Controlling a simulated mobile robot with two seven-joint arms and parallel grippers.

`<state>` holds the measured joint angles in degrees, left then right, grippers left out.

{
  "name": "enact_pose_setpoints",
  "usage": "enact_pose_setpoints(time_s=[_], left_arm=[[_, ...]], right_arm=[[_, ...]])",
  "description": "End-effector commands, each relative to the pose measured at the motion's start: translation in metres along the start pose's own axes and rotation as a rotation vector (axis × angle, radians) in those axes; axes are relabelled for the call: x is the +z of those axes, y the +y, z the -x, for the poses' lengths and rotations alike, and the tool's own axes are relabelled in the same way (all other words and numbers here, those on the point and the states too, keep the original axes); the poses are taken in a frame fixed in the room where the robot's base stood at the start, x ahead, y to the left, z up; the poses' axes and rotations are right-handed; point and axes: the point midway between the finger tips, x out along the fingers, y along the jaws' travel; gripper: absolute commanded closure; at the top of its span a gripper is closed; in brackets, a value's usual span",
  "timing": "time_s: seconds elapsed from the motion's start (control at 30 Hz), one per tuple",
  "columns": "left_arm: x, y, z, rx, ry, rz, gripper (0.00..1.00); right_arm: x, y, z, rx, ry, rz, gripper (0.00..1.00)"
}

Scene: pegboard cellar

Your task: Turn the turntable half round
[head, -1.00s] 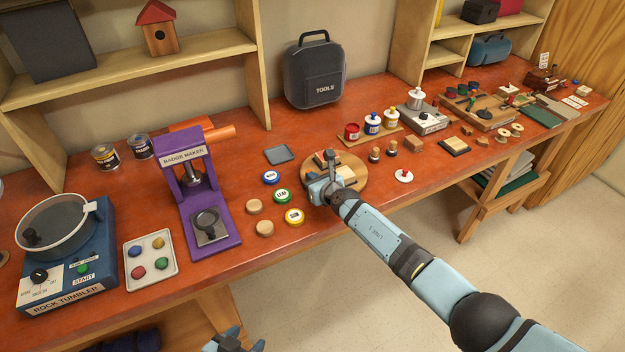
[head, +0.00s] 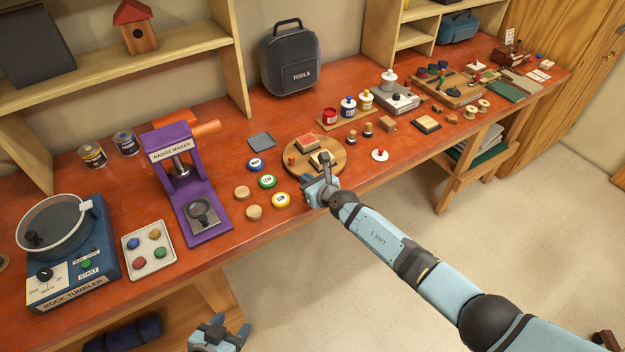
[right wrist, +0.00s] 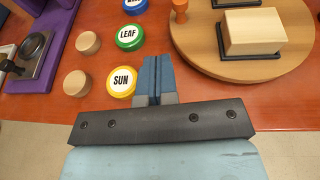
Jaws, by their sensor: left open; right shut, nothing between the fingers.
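The turntable is a round wooden disc (head: 295,168) near the bench's front edge; its left part fills the upper right of the right wrist view (right wrist: 205,60). On it are a red-topped pad (head: 306,141), an orange peg (head: 290,157) and a pale wooden block on a dark base (right wrist: 255,32). My right gripper (head: 316,192) is shut and empty at the turntable's front-left rim, hiding part of it; in the wrist view its fingers (right wrist: 156,65) show just left of the rim, apart from it. My left gripper (head: 220,335) is open, low in front of the bench.
The yellow SUN badge (head: 281,200), green LEAF badge (head: 267,182), a blue badge (head: 256,164) and wooden discs (head: 254,212) lie left of the turntable. The purple badge maker (head: 200,205) stands further left. A small red-knobbed white piece (head: 380,155) lies to the right.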

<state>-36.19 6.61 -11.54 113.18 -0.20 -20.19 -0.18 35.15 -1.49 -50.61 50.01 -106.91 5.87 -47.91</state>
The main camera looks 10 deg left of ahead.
Motion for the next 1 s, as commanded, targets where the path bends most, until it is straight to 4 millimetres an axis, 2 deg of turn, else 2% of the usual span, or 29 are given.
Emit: enact_pose_setpoints(time_s=[0.03, 0.1, 0.27, 0.37, 0.5, 0.77, 0.87, 0.97, 1.0], left_arm=[[0.007, 0.002, -0.007, -0.002, 0.003, 0.007, 0.42], [0.009, 0.004, -0.011, 0.001, 0.004, 0.007, 0.42], [0.013, 0.004, -0.016, 0.008, 0.005, -0.009, 0.42], [0.014, 0.002, -0.016, 0.011, 0.008, -0.023, 0.42], [0.005, -0.002, -0.009, 0.01, 0.01, -0.037, 0.42], [0.007, 0.0, -0.006, 0.01, 0.005, -0.03, 0.42], [0.011, 0.001, -0.005, 0.01, 0.0, -0.027, 0.42], [0.011, 0.002, -0.005, 0.01, -0.002, -0.025, 0.42], [0.011, 0.001, -0.005, 0.009, -0.002, -0.025, 0.42]], right_arm=[[-0.004, 0.008, -0.001, 0.011, -0.01, -0.007, 1.0], [-0.003, 0.011, 0.003, 0.016, -0.012, -0.008, 1.0], [-0.004, 0.009, 0.013, 0.007, -0.008, -0.005, 1.0], [-0.005, 0.004, 0.02, -0.007, 0.0, -0.002, 1.0], [-0.001, 0.009, 0.037, -0.004, 0.0, -0.003, 1.0], [-0.003, 0.011, 0.045, -0.005, -0.003, -0.012, 1.0], [-0.01, 0.015, 0.054, -0.004, -0.028, -0.112, 1.0], [-0.022, 0.022, 0.075, -0.007, -0.091, -0.35, 1.0], [-0.029, 0.024, 0.088, -0.011, -0.124, -0.479, 1.0]])
